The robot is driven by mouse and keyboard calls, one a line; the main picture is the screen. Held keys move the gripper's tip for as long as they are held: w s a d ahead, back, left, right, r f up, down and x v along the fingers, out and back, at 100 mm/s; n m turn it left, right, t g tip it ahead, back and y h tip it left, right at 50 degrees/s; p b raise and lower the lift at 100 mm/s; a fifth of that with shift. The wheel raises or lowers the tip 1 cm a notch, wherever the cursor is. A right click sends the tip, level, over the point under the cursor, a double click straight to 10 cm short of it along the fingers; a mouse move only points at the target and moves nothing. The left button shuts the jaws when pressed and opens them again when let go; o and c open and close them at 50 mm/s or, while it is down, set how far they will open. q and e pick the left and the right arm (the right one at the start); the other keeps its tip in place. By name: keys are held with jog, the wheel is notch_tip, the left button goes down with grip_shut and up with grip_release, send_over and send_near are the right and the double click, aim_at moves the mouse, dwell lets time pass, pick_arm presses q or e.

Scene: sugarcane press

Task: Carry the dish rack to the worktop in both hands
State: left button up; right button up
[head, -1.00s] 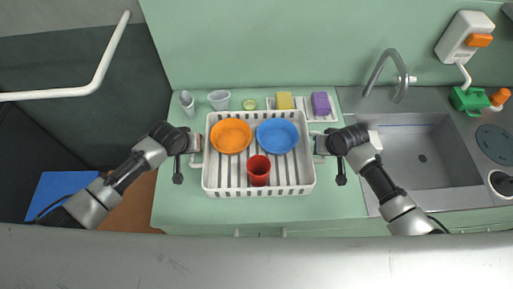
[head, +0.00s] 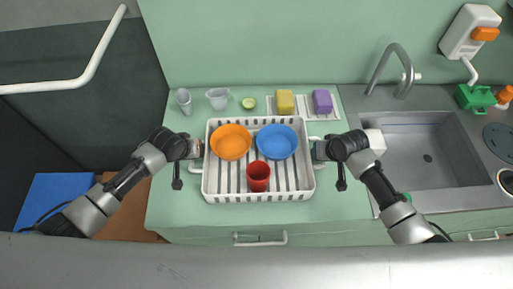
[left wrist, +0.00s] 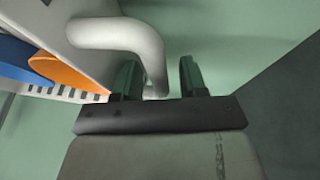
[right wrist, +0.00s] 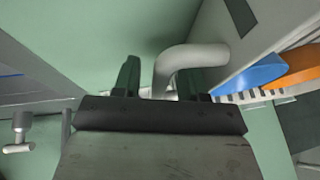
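The white dish rack (head: 208,185) is over the green worktop (head: 170,215), apparently level. I cannot tell whether it touches the surface. It holds an orange bowl (head: 230,142), a blue bowl (head: 277,142) and a red cup (head: 258,177). My left gripper (head: 195,148) is at the rack's left handle. In the left wrist view, that white handle (left wrist: 125,35) passes between parted fingers, with a gap to one finger. My right gripper (head: 318,149) is at the right handle. In the right wrist view, the handle (right wrist: 190,55) lies between parted fingers, with a gap to one finger.
Behind the rack stand two grey cups (head: 184,101) (head: 218,98), a lime half (head: 248,103), a yellow sponge (head: 285,101) and a purple block (head: 322,101). A sink (head: 430,155) with a tap (head: 405,80) is at the right. The worktop is clear in front of the rack.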

pick_arm(q)
jog(key=shift+r, duration=0.1)
pick_arm(e)
jog(key=shift+r, duration=0.2)
pick_arm(q)
jog(key=v, duration=1.1)
jog(key=shift+s+r, duration=0.15)
jog(key=shift+r, duration=0.15)
pick_arm(e)
jog(key=v, duration=1.1)
jog(key=shift+s+r, duration=0.15)
jog(key=shift+r, duration=0.1)
jog(key=shift+d, duration=0.1)
pick_arm(q)
jog(key=p+v, duration=0.7)
jog(key=p, duration=0.2)
jog(key=shift+r, duration=0.25)
pick_arm(e)
notch_tip(320, 180, up, 9)
jog(key=shift+r, duration=0.25)
pick_arm(q)
jog(key=shift+s+a, duration=0.1)
jog(key=shift+s, duration=0.05)
